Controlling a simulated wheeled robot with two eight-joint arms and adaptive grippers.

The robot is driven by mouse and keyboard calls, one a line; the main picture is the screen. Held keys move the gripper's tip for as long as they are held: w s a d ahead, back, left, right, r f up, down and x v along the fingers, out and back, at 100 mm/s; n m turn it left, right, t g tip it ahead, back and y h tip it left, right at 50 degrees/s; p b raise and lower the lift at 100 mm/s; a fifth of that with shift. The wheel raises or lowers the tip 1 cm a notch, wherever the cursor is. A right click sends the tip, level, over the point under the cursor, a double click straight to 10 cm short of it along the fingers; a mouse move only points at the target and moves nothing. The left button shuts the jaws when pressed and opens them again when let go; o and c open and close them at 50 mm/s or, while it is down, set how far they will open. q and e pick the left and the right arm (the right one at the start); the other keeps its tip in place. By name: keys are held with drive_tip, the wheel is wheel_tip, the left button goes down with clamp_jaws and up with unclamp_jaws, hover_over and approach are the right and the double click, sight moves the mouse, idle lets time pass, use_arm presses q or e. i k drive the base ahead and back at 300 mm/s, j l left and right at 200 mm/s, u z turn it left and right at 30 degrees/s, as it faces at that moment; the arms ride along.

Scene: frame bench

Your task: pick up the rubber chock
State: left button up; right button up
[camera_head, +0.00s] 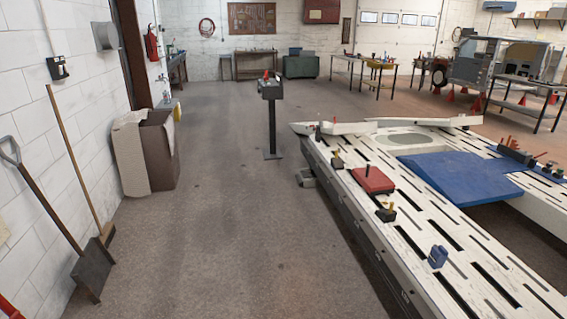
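No rubber chock can be told for certain at this size. Small candidates lie on the white slotted frame bench (408,208) at the right: a dark block with a yellowish top (386,213) near the bench's left edge, and a similar small dark piece (337,160) farther back. A small blue item (437,257) stands nearer on the bench, and a flat red block (373,181) lies between the dark pieces. Neither of my grippers is in view.
A blue panel (455,178) covers the bench's middle. A post-mounted stand (271,110) rises from the floor beyond. A brown bin (158,150), shovel (92,268) and broom (107,234) line the left wall. The central floor (230,220) is clear.

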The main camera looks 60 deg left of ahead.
sight(335, 162)
drive_tip(key=u, duration=1.65)
drive_tip(key=i+j+u, duration=0.1)
drive_tip(key=i+u, duration=0.3)
drive_tip(key=i, duration=2.25)
drive_tip(key=i+j+z, duration=0.1)
drive_tip(key=i+z, duration=0.3)
drive_tip(key=i+j+z, duration=0.3)
drive_tip(key=i+z, duration=0.15)
drive_tip(key=i, duration=0.15)
drive_tip(key=i+j+z, duration=0.8)
drive_tip(key=j, duration=0.15)
drive_tip(key=i+j+z, duration=0.25)
drive_tip(key=j+z, duration=0.2)
drive_tip(key=j, duration=0.2)
drive_tip(key=i+j+z, duration=0.2)
drive_tip(key=j+z, duration=0.2)
drive_tip(key=j, duration=0.3)
